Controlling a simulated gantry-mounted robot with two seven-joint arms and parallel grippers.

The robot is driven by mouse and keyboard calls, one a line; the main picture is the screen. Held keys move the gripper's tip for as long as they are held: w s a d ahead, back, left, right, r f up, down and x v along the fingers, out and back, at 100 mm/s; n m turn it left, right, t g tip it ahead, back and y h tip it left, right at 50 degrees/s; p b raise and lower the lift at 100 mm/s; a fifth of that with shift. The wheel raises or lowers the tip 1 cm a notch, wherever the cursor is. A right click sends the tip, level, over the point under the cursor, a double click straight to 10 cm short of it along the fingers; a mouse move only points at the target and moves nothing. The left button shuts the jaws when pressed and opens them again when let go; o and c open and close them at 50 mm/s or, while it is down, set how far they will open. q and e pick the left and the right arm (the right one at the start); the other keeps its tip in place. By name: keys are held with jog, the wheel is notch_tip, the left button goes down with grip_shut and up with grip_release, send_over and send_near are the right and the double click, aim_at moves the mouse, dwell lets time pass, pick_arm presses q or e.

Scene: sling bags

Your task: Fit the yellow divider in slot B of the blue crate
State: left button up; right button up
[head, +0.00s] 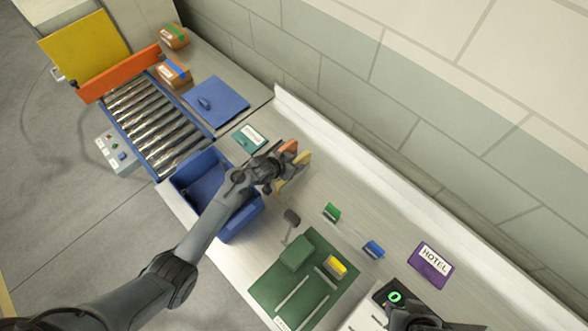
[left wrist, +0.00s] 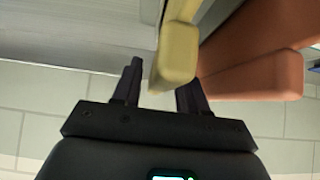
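The blue crate (head: 241,228) stands on the counter, open at the top and partly hidden by my left arm; I cannot make out its slot letters. The yellow divider (head: 294,177) is beyond the crate, at my left gripper (head: 279,170). In the left wrist view the yellow divider (left wrist: 177,55) comes down between the two open fingers (left wrist: 158,88), nearer the right-hand one. A gap shows on its left side, and contact on the right is unclear. A dark part of my right arm (head: 418,316) shows at the bottom right; its fingers cannot be made out.
An orange divider (head: 288,147) is close beside the yellow one. A teal card (head: 249,138), a blue panel (head: 215,101) and a roller conveyor (head: 150,125) lie left. A green mat (head: 266,290) with small items and a purple HOTEL sign (head: 430,262) are right. A wall runs behind.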

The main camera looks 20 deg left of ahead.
pick_arm(q)
grip_shut()
pick_arm(e)
jog(key=shift+a, duration=0.1)
pick_arm(q)
jog(key=shift+r, duration=0.15)
